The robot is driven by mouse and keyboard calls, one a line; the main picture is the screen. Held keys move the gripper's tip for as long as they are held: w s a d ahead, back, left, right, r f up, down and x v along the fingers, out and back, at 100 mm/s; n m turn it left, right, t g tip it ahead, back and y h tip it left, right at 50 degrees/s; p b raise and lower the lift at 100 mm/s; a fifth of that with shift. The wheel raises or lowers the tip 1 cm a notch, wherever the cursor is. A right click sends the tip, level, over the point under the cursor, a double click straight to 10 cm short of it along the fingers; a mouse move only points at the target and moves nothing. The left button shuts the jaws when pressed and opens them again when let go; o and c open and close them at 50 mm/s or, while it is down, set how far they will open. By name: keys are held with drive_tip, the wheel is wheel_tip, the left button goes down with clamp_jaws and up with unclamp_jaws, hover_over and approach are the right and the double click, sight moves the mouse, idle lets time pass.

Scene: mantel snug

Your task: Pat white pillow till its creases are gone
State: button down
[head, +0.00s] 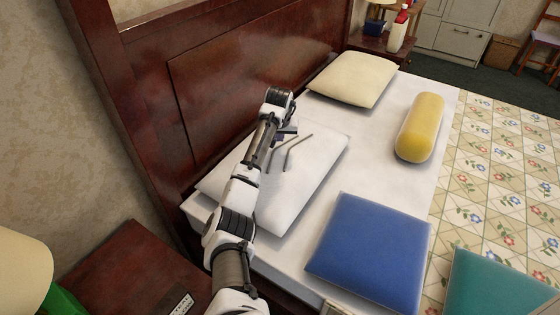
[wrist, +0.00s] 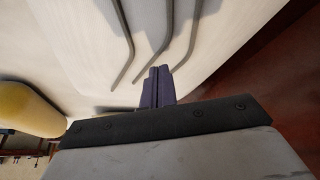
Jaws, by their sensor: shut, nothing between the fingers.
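The white pillow (head: 318,170) lies flat on the bed close to the headboard, partly hidden behind my arm. It fills much of the wrist view (wrist: 80,50). Several grey bent crease lines (head: 293,142) mark its top; in the wrist view three creases (wrist: 125,48) run down from the upper edge. My gripper (head: 284,136) is over the pillow near the creases. In the wrist view its dark fingers (wrist: 158,72) are shut together and empty, with the tips by the lower ends of the creases. I cannot tell whether they touch the pillow.
A cream pillow (head: 352,78), a yellow bolster (head: 420,127), a blue cushion (head: 369,250) and a teal cushion (head: 497,285) lie around the white pillow. The dark wooden headboard (head: 235,75) rises behind it. A nightstand (head: 130,265) stands at the lower left.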

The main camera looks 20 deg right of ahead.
sight(280, 147)
drive_tip(key=shift+f+b, duration=0.45)
drive_tip(key=shift+f, duration=1.15)
wheel_tip(280, 147, up, 4)
drive_tip(key=p, duration=0.4)
